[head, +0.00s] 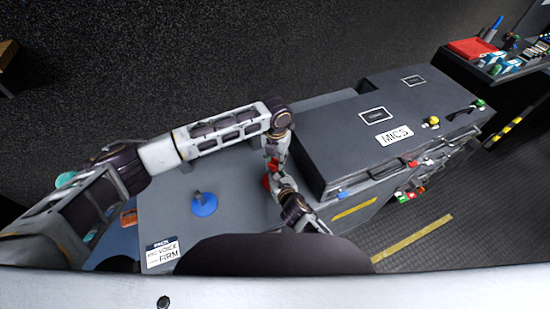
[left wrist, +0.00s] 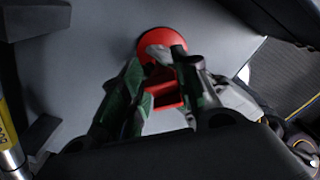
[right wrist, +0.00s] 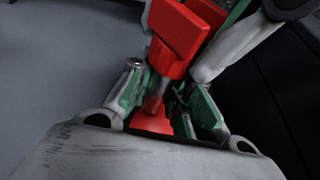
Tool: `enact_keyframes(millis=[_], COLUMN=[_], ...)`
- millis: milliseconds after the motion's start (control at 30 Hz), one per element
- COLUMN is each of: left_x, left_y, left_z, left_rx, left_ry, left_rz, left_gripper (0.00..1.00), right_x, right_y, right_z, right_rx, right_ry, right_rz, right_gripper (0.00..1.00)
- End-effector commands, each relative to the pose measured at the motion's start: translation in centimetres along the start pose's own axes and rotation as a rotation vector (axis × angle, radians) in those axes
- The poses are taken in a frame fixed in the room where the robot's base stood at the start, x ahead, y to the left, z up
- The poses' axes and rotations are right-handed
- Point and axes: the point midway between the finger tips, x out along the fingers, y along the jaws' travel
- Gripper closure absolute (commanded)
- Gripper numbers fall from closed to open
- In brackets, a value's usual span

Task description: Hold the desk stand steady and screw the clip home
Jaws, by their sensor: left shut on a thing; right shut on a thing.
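The red desk stand (right wrist: 152,122) stands on the grey worktop, and its round base (left wrist: 154,40) shows in the left wrist view. The red clip (right wrist: 178,38) is at the top of its stem, and I cannot tell how far it is screwed on. My left gripper (head: 273,160) is shut on the clip from above; its fingers flank the clip (left wrist: 166,92) in the left wrist view. My right gripper (right wrist: 162,95) is shut around the stand's stem, low down and below the clip. The fingers hide much of the joint between clip and stem.
A dark case marked MICS (head: 350,130) stands close on the right of the grippers. A blue round stand (head: 203,204) is on the worktop to the left, near a lettered card (head: 162,253). The worktop between is clear.

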Motion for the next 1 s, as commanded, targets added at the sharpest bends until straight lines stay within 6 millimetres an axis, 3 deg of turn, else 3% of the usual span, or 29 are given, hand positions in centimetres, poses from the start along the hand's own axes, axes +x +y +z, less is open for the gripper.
enact_keyframes(millis=[500,1000], left_x=[-0.3,-0.1], left_y=[-1.1,-1.2], left_z=[0.1,-0.2], left_rx=[0.452,0.628], left_ry=[-0.007,-0.002], left_rz=[0.001,-0.004], left_gripper=[0.88,0.88], right_x=[0.0,0.0], right_y=[0.0,0.2], right_z=[-0.1,-0.1], right_rx=[-0.001,0.000], right_ry=[0.002,0.002], right_rz=[0.000,0.002], right_gripper=[1.00,1.00])
